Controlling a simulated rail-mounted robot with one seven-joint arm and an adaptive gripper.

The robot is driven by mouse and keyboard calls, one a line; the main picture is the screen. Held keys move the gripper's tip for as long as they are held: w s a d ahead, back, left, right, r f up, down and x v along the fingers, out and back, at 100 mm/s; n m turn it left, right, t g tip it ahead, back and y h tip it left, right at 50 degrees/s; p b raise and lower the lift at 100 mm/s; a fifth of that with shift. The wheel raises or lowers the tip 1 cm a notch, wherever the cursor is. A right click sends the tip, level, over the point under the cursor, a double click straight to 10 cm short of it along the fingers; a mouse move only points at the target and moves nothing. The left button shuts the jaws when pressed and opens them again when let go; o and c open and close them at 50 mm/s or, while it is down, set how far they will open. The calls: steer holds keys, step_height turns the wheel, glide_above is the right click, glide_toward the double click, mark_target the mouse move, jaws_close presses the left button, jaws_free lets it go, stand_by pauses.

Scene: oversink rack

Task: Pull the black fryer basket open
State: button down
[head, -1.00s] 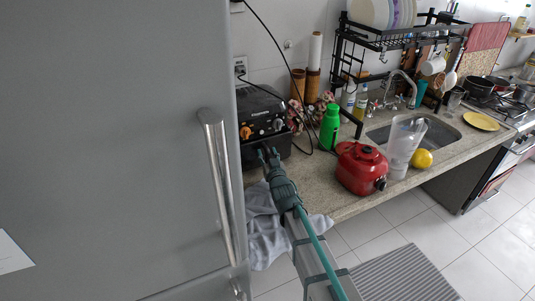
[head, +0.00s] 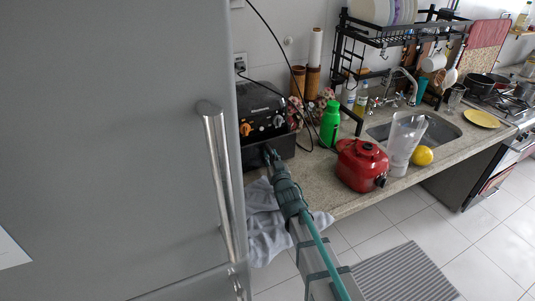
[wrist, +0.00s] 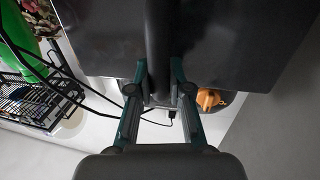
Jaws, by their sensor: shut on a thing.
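The black fryer (head: 262,108) stands on the counter beside the fridge, with orange and grey knobs on its front. Its black basket (head: 284,148) is the lower front part, and looks pushed in. My gripper (head: 270,154) is at the basket's front. In the wrist view my gripper (wrist: 159,75) has one finger on each side of the dark basket handle (wrist: 159,35) and is shut on it. The wide dark basket front (wrist: 230,40) spreads out on both sides of the handle. In the head view my fingers mostly hide the handle.
The fridge (head: 120,150) fills the left side, close to my arm. A grey cloth (head: 265,225) hangs at the counter edge beneath my arm. A green bottle (head: 330,125), a red pot (head: 360,165) and a black cable stand or lie to the right.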

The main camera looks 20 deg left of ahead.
steer(key=w+d+v, duration=0.1)
steer(key=v, duration=0.7)
steer(key=shift+d+p, duration=0.3)
steer(key=c, duration=1.1)
jaws_free()
steer(key=shift+r, duration=0.1)
steer(key=shift+a, duration=0.1)
